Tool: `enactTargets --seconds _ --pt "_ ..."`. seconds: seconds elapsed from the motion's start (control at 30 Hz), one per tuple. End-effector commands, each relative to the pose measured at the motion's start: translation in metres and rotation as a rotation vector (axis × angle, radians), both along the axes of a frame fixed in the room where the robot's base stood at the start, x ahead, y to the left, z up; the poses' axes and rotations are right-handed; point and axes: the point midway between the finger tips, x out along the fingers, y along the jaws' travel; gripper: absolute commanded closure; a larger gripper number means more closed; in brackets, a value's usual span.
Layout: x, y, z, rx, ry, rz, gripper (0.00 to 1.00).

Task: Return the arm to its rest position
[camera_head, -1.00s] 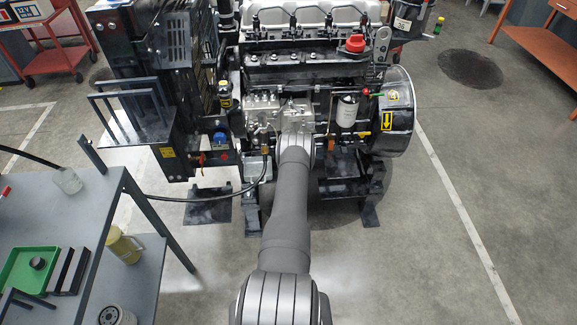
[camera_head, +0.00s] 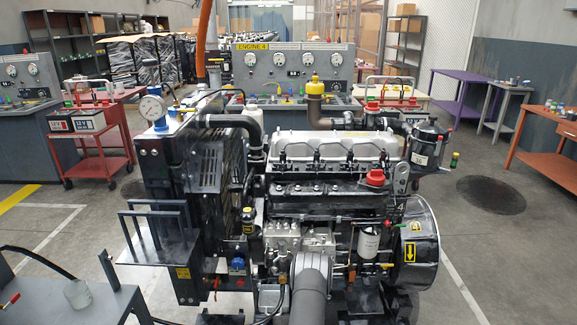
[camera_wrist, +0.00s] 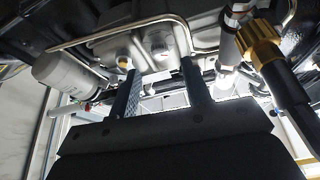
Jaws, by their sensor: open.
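My gripper (camera_wrist: 158,78) shows in the wrist view with its two dark fingers apart and nothing between them. It is close to the underside of engine parts, with a bent metal pipe (camera_wrist: 115,32) just past the fingertips. A white cylinder (camera_wrist: 72,75) is to its left and a brass-coloured fitting (camera_wrist: 258,45) to its right. In the head view my grey arm reaches up from the bottom edge to the front of the diesel engine (camera_head: 330,190), by the metal pump (camera_head: 295,237). My gripper is hidden in that view.
A grey table (camera_head: 60,303) with a clear jar (camera_head: 77,293) stands at lower left. A black bracket rack (camera_head: 155,225) juts from the engine's left side. The flywheel housing (camera_head: 418,245) is at its right. Open floor lies to the right, before an orange table (camera_head: 545,145).

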Motion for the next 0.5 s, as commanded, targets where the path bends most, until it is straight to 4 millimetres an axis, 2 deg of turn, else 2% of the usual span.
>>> enactTargets --seconds 0.2,0.5 --pt "0.031 -0.001 0.013 0.0 -0.001 0.0 0.56" --pt "0.045 -0.001 0.019 0.0 0.0 0.0 0.56"
